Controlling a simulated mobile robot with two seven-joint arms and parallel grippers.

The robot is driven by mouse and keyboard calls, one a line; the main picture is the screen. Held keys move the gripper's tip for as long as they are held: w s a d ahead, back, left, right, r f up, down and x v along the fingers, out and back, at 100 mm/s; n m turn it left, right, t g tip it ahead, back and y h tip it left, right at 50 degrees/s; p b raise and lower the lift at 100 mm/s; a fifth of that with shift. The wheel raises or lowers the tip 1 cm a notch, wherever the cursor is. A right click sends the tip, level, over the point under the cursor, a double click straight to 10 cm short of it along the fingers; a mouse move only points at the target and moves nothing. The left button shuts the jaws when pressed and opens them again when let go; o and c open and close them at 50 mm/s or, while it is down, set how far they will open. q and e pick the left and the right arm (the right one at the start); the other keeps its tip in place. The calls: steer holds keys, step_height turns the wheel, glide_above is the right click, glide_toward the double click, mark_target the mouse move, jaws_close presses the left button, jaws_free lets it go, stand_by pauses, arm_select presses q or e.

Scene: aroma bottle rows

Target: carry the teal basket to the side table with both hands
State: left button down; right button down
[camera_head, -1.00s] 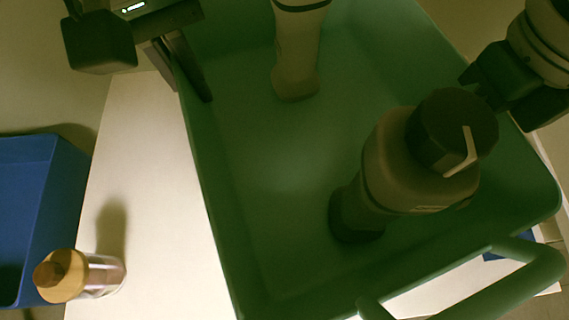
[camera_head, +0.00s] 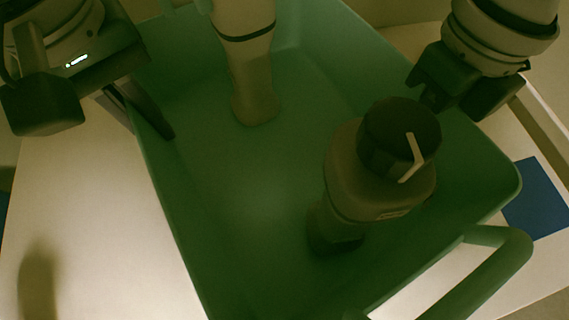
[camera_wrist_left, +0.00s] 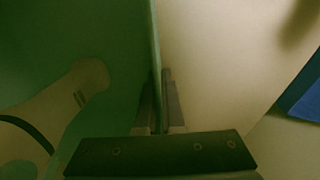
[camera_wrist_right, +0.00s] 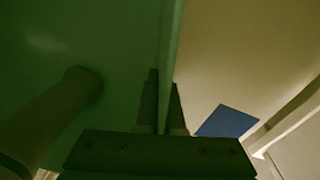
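The basket's height above the surface below is hard to tell.
A pale tabletop (camera_head: 85,200) shows left of the basket, with a dark shadow on it. A flat blue square (camera_head: 538,197) lies on a pale surface at the right. It also shows in the right wrist view (camera_wrist_right: 228,121). A blue thing (camera_wrist_left: 306,95) edges the left wrist view.

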arm_select(q)
steer(key=shift+f, duration=0.1)
arm_select(e)
steer(key=shift+f, duration=0.1)
